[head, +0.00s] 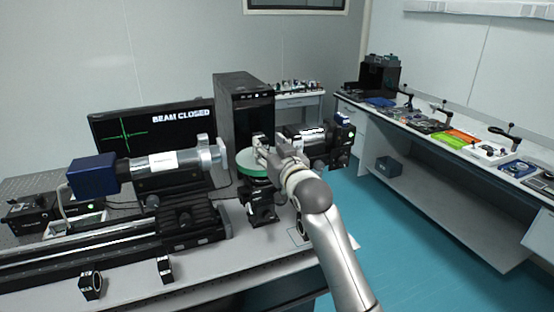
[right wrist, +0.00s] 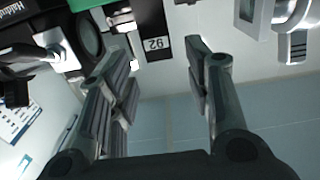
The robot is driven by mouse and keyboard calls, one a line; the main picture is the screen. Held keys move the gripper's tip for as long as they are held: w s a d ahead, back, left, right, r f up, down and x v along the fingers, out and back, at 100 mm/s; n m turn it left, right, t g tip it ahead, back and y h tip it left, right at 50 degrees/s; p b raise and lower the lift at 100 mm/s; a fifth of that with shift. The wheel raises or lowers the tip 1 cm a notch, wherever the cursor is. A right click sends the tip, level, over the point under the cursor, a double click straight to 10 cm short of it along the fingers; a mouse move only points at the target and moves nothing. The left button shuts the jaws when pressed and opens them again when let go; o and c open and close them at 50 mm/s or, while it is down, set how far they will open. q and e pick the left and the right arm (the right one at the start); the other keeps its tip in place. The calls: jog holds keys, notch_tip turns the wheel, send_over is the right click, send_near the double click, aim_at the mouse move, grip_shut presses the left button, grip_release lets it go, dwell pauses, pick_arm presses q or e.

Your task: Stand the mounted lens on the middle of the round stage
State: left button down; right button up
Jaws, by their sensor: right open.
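The round stage (head: 253,164) is a green-topped disc on a black mount near the table's right end. A green edge (right wrist: 88,4) shows at the top of the right wrist view. My right gripper (head: 262,146) is open at the stage's right side, hiding part of its top. In the right wrist view nothing is clasped between its fingers (right wrist: 150,62). Two small dark ring mounts stand at the table's front, one on the left (head: 91,285) and one nearer the middle (head: 165,269). I cannot tell which is the mounted lens. My left gripper is out of view.
A blue-ended cylinder device (head: 150,165) stands left of the stage, above a black rail (head: 90,250). A black device (head: 310,140) is behind my right gripper. A monitor (head: 150,125) and computer tower (head: 243,115) stand behind. The front table strip (head: 215,270) has clear room.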

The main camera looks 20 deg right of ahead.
jog(key=shift+s+d+b, duration=0.1)
jog(key=shift+s+b, duration=0.3)
jog(key=shift+s, duration=2.05)
